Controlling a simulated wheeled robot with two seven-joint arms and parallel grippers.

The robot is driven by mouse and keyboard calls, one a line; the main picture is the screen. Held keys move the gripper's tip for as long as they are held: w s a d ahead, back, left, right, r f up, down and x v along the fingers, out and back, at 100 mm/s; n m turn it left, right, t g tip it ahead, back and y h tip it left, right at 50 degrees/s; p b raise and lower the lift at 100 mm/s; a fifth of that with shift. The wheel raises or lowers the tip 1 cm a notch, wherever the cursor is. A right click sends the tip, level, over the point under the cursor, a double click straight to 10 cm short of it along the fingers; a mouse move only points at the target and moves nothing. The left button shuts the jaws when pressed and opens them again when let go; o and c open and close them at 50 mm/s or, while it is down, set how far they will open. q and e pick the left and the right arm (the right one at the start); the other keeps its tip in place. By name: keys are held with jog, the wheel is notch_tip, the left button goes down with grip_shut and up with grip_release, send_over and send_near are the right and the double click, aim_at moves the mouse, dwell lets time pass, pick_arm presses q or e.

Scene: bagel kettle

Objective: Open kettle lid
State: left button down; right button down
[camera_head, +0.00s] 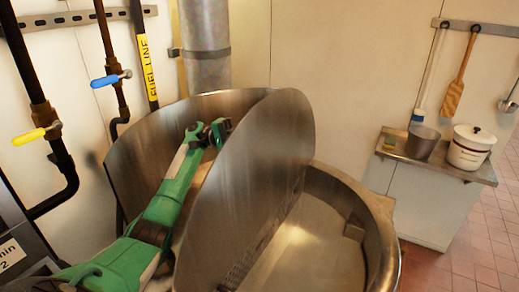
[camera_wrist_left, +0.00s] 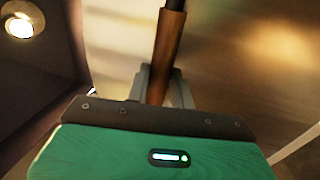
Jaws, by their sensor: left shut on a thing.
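The large steel kettle (camera_head: 378,232) is in the lower middle of the head view. Its flat round lid (camera_head: 262,185) stands raised and steeply tilted, and part of the kettle's inside shows to its right. My left arm reaches in behind the lid, on its left side. My left gripper (camera_head: 222,130) is by the lid's upper left face. In the left wrist view, its fingers (camera_wrist_left: 165,90) are shut on a brown bar-shaped handle (camera_wrist_left: 169,45), with the lid's metal face (camera_wrist_left: 235,50) behind. My right gripper is in neither view.
A curved steel wall (camera_head: 135,135) rises behind the kettle. Pipes with a yellow valve handle (camera_head: 28,136) and a blue one (camera_head: 105,80) run at the left. A side table (camera_head: 470,174) at the right holds a metal pot (camera_head: 422,143) and a white pot (camera_head: 470,150).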

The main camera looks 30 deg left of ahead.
pick_arm(q)
jog(key=shift+b+v, duration=0.3)
jog(key=shift+v, duration=0.45)
jog(key=c, duration=1.2)
grip_release()
jog(key=shift+w, duration=0.1)
jog(key=shift+c, duration=0.2)
jog(key=shift+a, duration=0.1)
